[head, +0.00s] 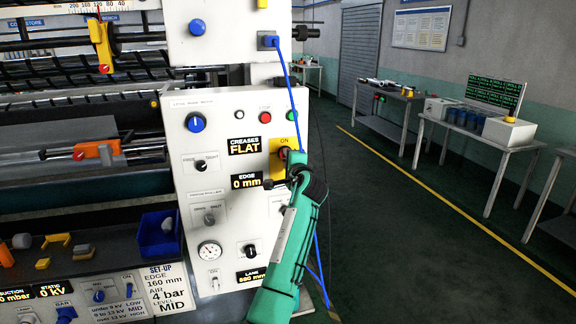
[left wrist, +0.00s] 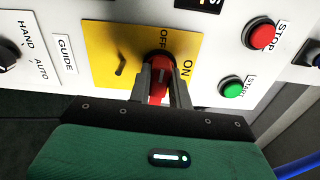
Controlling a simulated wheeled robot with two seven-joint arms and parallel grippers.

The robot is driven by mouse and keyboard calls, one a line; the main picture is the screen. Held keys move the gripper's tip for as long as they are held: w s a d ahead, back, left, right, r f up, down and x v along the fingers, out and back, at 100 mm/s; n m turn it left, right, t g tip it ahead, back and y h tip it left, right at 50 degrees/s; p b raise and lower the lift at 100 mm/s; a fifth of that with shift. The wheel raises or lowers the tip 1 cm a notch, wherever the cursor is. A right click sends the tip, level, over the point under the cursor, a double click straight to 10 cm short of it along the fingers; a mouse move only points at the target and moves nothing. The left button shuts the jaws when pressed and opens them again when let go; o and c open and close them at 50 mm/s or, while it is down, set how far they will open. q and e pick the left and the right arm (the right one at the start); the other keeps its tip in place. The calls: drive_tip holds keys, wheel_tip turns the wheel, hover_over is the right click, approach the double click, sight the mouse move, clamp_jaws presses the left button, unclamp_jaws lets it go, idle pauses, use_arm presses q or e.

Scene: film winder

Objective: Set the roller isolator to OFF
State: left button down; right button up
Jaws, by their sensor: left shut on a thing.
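The roller isolator is a red handle (left wrist: 158,86) on a yellow plate (left wrist: 105,42), marked OFF above the handle and ON to its right in the left wrist view. My left gripper (left wrist: 160,92) is shut on the handle, one finger on each side. The handle appears to run roughly up and down in that view; its exact setting is hard to tell because the fingers hide part of it. In the head view the yellow plate (head: 274,166) is largely covered by my left gripper (head: 285,157), and ON shows at its top. My right gripper is not in view.
A red STOP button (left wrist: 262,36) and green START button (left wrist: 231,89) sit close to the handle. A blue cable (head: 301,110) hangs beside the panel. A blue bin (head: 158,236) stands at the lower left. The floor (head: 420,240) to the right is clear.

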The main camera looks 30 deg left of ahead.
use_arm(q)
drive_tip(key=shift+f+n, duration=0.1)
drive_tip(key=shift+n, duration=0.3)
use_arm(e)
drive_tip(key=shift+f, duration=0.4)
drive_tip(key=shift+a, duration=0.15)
use_arm(q)
drive_tip(key=c, duration=1.3)
unclamp_jaws()
drive_tip(key=shift+b, duration=0.3)
drive_tip(key=shift+b+v, duration=1.5)
drive_tip(key=shift+v, duration=5.4)
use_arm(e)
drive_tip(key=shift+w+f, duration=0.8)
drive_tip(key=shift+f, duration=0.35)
